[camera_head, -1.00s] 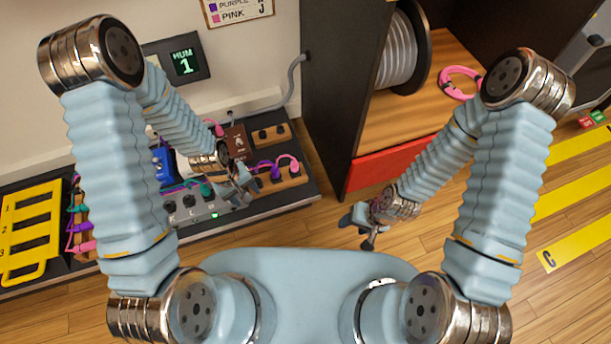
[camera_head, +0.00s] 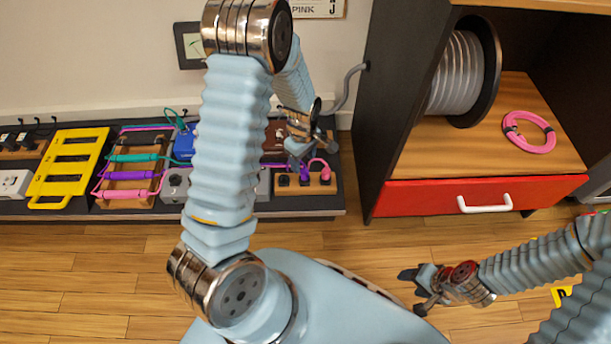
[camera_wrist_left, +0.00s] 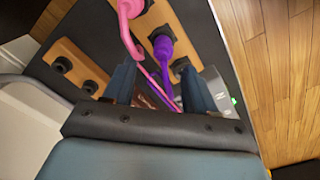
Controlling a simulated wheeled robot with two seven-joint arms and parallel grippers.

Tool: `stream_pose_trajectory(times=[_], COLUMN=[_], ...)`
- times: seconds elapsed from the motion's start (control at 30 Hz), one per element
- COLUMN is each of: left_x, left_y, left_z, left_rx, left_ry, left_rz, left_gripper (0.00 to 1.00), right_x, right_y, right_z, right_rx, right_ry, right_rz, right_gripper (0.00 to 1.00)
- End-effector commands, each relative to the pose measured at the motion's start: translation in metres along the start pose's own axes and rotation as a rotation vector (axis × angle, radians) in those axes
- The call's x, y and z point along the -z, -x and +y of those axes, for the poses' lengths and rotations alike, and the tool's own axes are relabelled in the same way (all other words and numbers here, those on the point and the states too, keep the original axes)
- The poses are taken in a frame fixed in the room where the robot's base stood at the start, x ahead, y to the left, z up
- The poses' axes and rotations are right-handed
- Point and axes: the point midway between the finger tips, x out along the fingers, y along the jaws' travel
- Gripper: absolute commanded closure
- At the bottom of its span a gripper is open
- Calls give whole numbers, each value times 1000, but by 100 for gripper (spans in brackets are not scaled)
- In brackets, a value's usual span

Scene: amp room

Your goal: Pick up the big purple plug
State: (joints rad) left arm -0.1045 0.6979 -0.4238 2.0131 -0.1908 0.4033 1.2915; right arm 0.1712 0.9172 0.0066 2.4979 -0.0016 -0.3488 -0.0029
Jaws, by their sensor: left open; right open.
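A purple plug (camera_head: 304,173) stands in a wooden socket strip (camera_head: 290,188) at the right end of the bench, next to a pink plug (camera_head: 321,171). In the left wrist view the purple plug (camera_wrist_left: 165,50) is upright in its socket, its cable running down between my fingers. My left gripper (camera_head: 298,158) is open and empty just by the plug. In the wrist view its fingers (camera_wrist_left: 158,88) lie either side of the purple and pink cables; the plug's body is beyond the tips. My right gripper (camera_head: 420,290) is open and empty, low over the floor.
A black cabinet with a red drawer (camera_head: 430,196) stands right of the bench. It holds a cable reel (camera_head: 458,75) and a pink ring (camera_head: 528,132). A wooden rack (camera_head: 133,165) with teal, purple and pink connectors and a yellow frame (camera_head: 68,165) are on the left. Open floor lies in front.

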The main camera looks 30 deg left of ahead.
Motion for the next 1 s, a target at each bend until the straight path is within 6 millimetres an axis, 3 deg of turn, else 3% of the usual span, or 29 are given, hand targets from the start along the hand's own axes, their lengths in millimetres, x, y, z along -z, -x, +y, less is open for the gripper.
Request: stream_pose_trajectory(times=[0.3, 0.53, 0.9, 1.0], left_x=[-7, -7, -7, -7], left_y=[-47, -48, -48, -48], left_z=[-3, -2, -2, -2], left_rx=[3, 1, 1, 1], left_ry=[0, -1, -1, -1], left_rz=[-2, -1, -1, -1], left_gripper=[44, 44, 99, 100], right_x=[-1, -1, -1, -1], right_y=[-11, -11, -11, -11], right_z=[3, 3, 3, 3], right_rx=[2, 3, 3, 3], right_ry=[1, 1, 1, 1], right_rz=[-3, -4, -3, -3], right_gripper=[45, 45, 45, 45])
